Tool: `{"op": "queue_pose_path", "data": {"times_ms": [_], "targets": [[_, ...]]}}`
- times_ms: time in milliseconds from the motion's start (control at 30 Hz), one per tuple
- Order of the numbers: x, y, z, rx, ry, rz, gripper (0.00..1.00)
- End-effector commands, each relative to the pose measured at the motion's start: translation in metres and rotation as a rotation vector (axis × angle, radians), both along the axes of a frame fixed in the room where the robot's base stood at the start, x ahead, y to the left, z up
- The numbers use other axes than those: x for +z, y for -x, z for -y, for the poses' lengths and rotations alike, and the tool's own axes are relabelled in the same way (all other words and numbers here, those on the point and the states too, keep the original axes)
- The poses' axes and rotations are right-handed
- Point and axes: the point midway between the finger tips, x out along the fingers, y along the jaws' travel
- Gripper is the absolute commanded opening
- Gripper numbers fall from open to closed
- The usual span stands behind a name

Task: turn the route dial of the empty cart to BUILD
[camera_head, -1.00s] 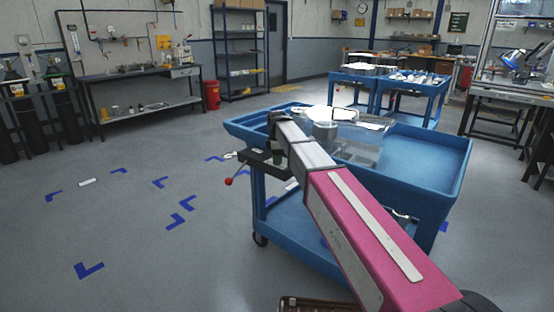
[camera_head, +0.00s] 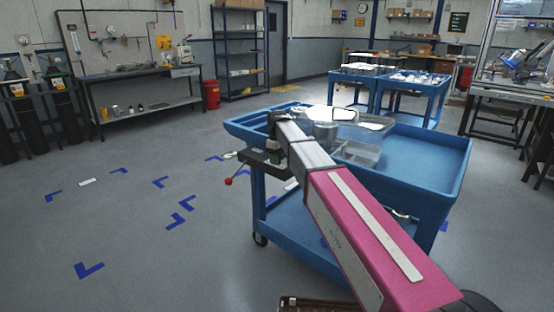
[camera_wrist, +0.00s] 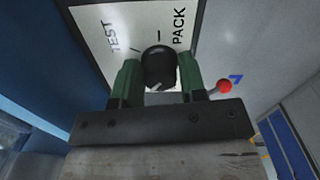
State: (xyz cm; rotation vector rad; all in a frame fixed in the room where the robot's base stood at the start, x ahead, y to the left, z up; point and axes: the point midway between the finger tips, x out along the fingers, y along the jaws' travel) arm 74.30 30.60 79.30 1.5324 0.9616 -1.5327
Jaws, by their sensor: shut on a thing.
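The route dial is a black round knob (camera_wrist: 159,62) on a white plate (camera_wrist: 95,25) in the wrist view. The plate reads TEST at upper left and PACK at upper right; no BUILD label is visible. A pale mark shows on the knob's near lower edge. My gripper (camera_wrist: 158,80) has green fingers on both sides of the knob and is shut on it. In the head view the blue cart (camera_head: 430,165) stands under my pink arm, and the dial is hidden at its left end.
A red ball knob (camera_head: 228,181) sticks out left of the cart end. Metal and clear containers (camera_head: 357,152) show over the cart's top tray. Another blue cart (camera_head: 425,88) stands behind. Floor at left is clear, with blue corner marks (camera_head: 90,270).

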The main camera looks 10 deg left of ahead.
Motion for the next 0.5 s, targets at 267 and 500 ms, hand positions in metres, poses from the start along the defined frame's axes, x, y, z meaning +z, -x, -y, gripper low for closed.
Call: {"op": "queue_pose_path", "data": {"times_ms": [267, 500], "targets": [[0.0005, -0.0001, 0.0000, -0.222, 0.000, 0.000, 0.15], [0.0005, -0.0001, 0.0000, -0.348, 0.000, 0.000, 0.15]]}}
